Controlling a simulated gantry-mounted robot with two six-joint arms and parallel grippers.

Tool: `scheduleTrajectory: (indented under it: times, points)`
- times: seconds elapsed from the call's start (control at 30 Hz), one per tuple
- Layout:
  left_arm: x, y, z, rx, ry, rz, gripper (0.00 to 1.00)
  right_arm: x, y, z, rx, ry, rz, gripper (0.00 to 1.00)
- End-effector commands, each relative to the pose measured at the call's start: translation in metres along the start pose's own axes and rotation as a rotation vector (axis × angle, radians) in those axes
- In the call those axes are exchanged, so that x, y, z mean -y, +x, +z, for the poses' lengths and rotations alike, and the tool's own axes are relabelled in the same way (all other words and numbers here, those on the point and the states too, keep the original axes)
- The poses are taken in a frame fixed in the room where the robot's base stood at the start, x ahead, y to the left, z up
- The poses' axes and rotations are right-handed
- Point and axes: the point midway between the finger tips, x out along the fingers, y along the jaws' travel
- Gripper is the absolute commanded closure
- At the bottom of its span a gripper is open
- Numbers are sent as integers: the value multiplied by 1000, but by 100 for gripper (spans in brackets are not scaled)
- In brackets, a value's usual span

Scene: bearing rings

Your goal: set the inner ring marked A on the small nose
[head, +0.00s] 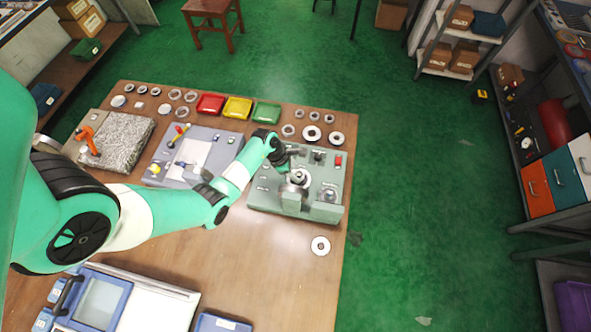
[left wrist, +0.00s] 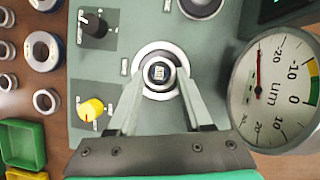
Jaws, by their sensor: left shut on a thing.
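The grey-green gauge fixture (head: 262,197) stands at the right end of the table. In the left wrist view, the small nose (left wrist: 159,72) is a dark round post with a pale marked top, set in a pale round flange (left wrist: 152,46). My left gripper (head: 294,175) is over the fixture; its fingers reach to either side of the nose in the left wrist view (left wrist: 159,88). It is shut on a metal inner ring (left wrist: 146,83) that appears around the nose. I cannot tell how far down the ring sits. Its mark is not readable. My right gripper is out of view.
A dial gauge (left wrist: 280,90) stands close right of the fingers in the wrist view. A yellow knob (left wrist: 91,109) and black knob (left wrist: 93,25) are left. A loose ring (head: 320,245) lies on the table (head: 275,280). Red, yellow and green trays (head: 267,112) line the back.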

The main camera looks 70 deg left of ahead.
Motion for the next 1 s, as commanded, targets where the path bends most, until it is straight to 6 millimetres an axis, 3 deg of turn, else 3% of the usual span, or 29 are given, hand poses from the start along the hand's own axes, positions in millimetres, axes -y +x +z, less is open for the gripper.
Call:
scheduleTrajectory:
  times: [0.73,0.77,0.93,1.0]
  points:
    - [0,22,-9,1,0,1,100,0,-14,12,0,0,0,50]
    - [0,20,-8,1,0,1,45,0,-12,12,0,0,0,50]
    - [0,20,-8,1,0,1,15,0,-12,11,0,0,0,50]
    - [0,20,-8,1,0,1,15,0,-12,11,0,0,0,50]
